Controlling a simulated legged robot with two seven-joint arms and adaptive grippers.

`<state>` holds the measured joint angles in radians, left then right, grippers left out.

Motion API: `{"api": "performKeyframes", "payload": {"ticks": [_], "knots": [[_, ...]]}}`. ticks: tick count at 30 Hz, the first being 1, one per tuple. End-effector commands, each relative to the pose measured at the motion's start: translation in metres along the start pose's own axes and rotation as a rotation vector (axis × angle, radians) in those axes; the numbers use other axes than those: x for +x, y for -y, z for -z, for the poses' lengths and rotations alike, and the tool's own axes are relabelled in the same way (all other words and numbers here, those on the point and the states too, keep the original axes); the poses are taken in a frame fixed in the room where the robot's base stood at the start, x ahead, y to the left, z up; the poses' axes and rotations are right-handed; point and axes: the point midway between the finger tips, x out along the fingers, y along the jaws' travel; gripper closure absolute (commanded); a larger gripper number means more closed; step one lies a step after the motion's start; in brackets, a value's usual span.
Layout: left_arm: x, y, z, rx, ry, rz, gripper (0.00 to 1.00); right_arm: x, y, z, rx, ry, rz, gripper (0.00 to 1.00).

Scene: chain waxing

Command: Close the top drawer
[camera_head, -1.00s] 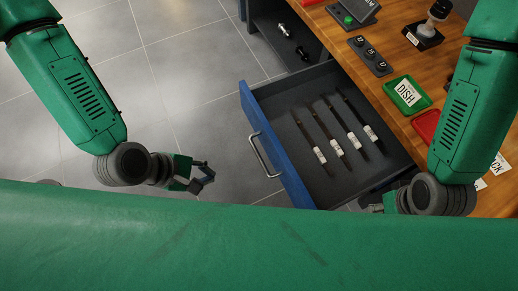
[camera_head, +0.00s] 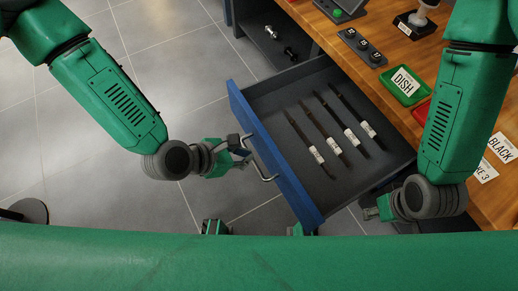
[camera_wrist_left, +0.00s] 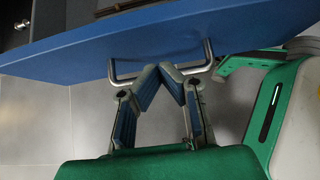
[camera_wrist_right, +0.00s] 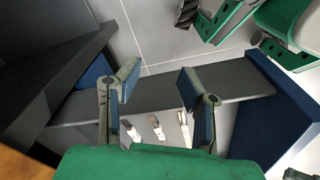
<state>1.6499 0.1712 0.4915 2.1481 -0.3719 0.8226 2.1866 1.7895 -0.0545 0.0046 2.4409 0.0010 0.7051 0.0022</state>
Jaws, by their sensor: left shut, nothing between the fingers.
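The top drawer stands pulled out from the wooden bench, with its blue front (camera_head: 275,160) facing left and a metal handle (camera_head: 262,165) on it. Several dark sticks with white labels (camera_head: 323,135) lie inside. My left gripper (camera_head: 243,147) is at the handle, outside the drawer front. In the left wrist view its fingertips (camera_wrist_left: 171,72) meet, shut and empty, and overlap the handle (camera_wrist_left: 116,76) close to the blue front (camera_wrist_left: 75,45); contact is unclear. My right gripper (camera_wrist_right: 159,78) is open and empty, over the drawer's dark side wall (camera_wrist_right: 235,82); the head view largely hides it.
The bench top (camera_head: 395,47) carries a green DISH tray (camera_head: 403,86), a red tray, a dark three-button strip (camera_head: 362,46) and label cards (camera_head: 502,147). An open dark shelf space (camera_head: 268,42) with metal parts lies beyond the drawer.

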Motion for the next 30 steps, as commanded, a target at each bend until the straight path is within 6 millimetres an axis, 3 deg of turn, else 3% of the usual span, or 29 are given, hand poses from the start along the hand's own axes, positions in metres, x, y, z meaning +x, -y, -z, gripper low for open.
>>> {"api": "performKeyframes", "payload": {"ticks": [7, 23, 30], "knots": [[0.024, 0.000, -0.023, 0.004, 0.001, -0.001, 1.00, 0.012, 0.000, -0.001, 0.000, 0.000, 0.000, 0.66], [0.028, 0.000, -0.028, 0.001, -0.001, 0.000, 1.00, 0.013, 0.000, -0.001, 0.000, 0.000, 0.000, 0.66], [0.042, -0.001, -0.042, 0.000, 0.002, -0.001, 1.00, 0.011, 0.000, -0.001, 0.000, 0.000, 0.000, 0.66]]}}
